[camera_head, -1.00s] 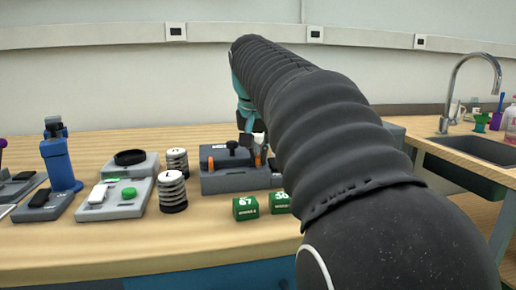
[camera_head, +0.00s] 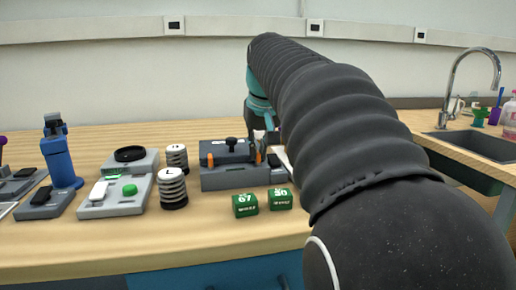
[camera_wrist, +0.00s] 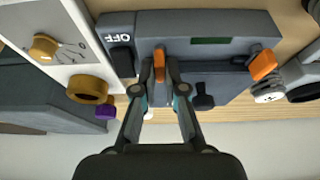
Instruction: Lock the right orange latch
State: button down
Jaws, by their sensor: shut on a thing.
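A grey device (camera_head: 222,178) with a black knob on top stands on the bench, with orange latches at its front. The left orange latch (camera_head: 210,160) stands upright; it shows at the right of the wrist view (camera_wrist: 263,64), tilted. The right orange latch (camera_wrist: 159,65) sits between my fingertips in the wrist view, beside the black OFF switch (camera_wrist: 122,60). My gripper (camera_wrist: 159,72) is shut on this latch. In the head view my gripper (camera_head: 262,140) is at the device's right end, partly hidden by my arm.
Two green boxes (camera_head: 245,205) stand in front of the device. Striped cylinders (camera_head: 173,188) and a grey unit with a green button (camera_head: 115,198) stand to its left. A white panel with gold knobs (camera_wrist: 45,47) is close beside the gripper in the wrist view. A sink is at far right.

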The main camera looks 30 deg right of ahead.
jog(key=c, duration=1.5)
grip_release()
jog(key=v, duration=1.2)
